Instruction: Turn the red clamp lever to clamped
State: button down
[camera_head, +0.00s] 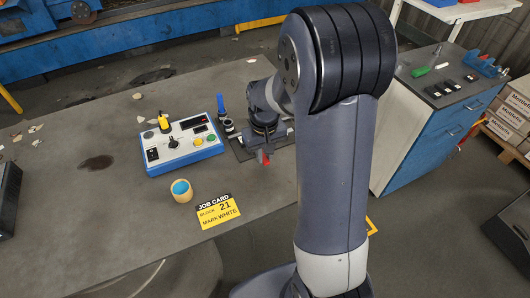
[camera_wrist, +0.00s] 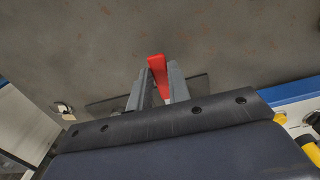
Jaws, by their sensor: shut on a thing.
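The red clamp lever (camera_wrist: 158,76) shows in the wrist view between the two grey fingers of my gripper (camera_wrist: 157,84). My gripper is shut on the lever, with the lever's red end reaching past the fingertips. In the head view a small red part of the lever (camera_head: 265,157) shows below the dark clamp body, near the table's right side. My arm hides much of the clamp and most of my gripper there. I cannot tell the lever's exact angle.
A blue and white control box (camera_head: 178,149) with knobs stands left of the clamp. A blue upright handle (camera_head: 221,106) stands between them. A small cup (camera_head: 181,191) with blue inside and a yellow job card (camera_head: 217,211) are nearer. A blue cabinet (camera_head: 432,120) stands at right.

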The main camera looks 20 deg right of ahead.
jog(key=a+m, duration=0.1)
jog(key=m, duration=0.1)
jog(key=a+m, duration=0.2)
jog(key=m, duration=0.1)
jog(key=shift+w+b, duration=0.15)
jog(key=shift+b, duration=0.25)
jog(key=a+m, duration=0.1)
jog(key=m, duration=0.1)
jog(key=w+a+m, duration=0.1)
jog(key=m, duration=0.1)
jog(key=shift+w+a+m, duration=0.2)
jog(key=shift+a+m, duration=0.1)
jog(key=m, duration=0.1)
jog(key=w+a+m, duration=0.1)
jog(key=m, duration=0.1)
jog(key=w+m, duration=0.1)
jog(key=shift+w+a, duration=0.1)
jog(key=shift+a, duration=0.2)
jog(key=shift+w+a+r+m, duration=0.1)
jog(key=shift+w+m, duration=0.3)
jog(key=shift+m, duration=0.35)
jog(key=shift+w+a+f+m, duration=0.15)
jog(key=shift+w+m, duration=0.3)
jog(key=shift+m, duration=0.35)
jog(key=shift+w+a+r+m, duration=0.15)
jog(key=shift+w+m, duration=0.25)
jog(key=shift+m, duration=0.35)
jog(key=c, duration=1.3)
grip_release()
